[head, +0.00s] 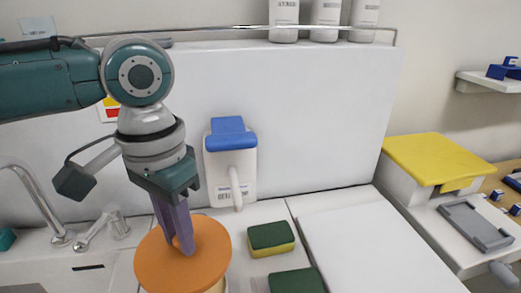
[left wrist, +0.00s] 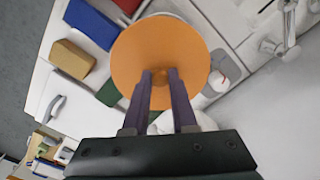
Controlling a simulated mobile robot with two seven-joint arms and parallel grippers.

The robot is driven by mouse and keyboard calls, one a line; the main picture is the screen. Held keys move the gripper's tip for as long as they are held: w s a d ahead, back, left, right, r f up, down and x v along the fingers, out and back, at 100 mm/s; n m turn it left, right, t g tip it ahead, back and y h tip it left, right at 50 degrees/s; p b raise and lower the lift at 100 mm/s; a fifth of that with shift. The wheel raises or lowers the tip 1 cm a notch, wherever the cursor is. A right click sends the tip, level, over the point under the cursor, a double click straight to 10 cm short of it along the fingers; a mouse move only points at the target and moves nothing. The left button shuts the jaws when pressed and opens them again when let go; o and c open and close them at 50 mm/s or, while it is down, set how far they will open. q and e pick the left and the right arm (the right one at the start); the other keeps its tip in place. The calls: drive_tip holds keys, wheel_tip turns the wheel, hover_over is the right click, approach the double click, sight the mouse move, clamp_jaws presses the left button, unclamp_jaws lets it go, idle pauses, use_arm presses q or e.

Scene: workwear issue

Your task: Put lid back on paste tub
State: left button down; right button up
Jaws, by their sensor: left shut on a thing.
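The orange round lid (head: 207,262) is at the lower middle of the head view, and it fills the centre of the left wrist view (left wrist: 190,45). My left gripper (head: 180,244) comes down from above with its purple fingers (left wrist: 160,76) shut at the lid's middle, on what looks like a small knob. A pale rounded side, likely the paste tub (head: 219,287), shows just under the lid's lower right edge. The lid hides most of it. I cannot tell whether the lid touches the tub's rim. My right gripper is not in view.
Two green-and-yellow sponges (head: 271,238) lie right of the lid. A white dispenser with a blue top (head: 231,162) is on the wall panel behind. A tap (head: 45,205) stands at the left. A bare white surface (head: 370,250) lies to the right, beside a yellow-lidded box (head: 435,157).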

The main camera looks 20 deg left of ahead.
sight(176, 251)
use_arm(q)
drive_tip(key=shift+s+a+f, duration=0.3)
drive_tip(key=shift+a+f, duration=0.05)
drive_tip(key=shift+f, duration=0.3)
wheel_tip(176, 251, down, 5)
drive_tip(key=b, duration=0.6)
drive_tip(key=shift+r, duration=0.2)
drive_tip(key=shift+f, duration=0.85)
drive_tip(key=shift+r+p, duration=0.1)
drive_tip(key=shift+p, duration=0.5)
drive_tip(key=shift+f+p, duration=0.25)
drive_tip(key=shift+p, duration=0.1)
idle(0.7)
drive_tip(key=shift+p, duration=0.35)
idle(0.6)
drive_tip(key=c, duration=0.6)
unclamp_jaws()
drive_tip(key=shift+c, duration=0.2)
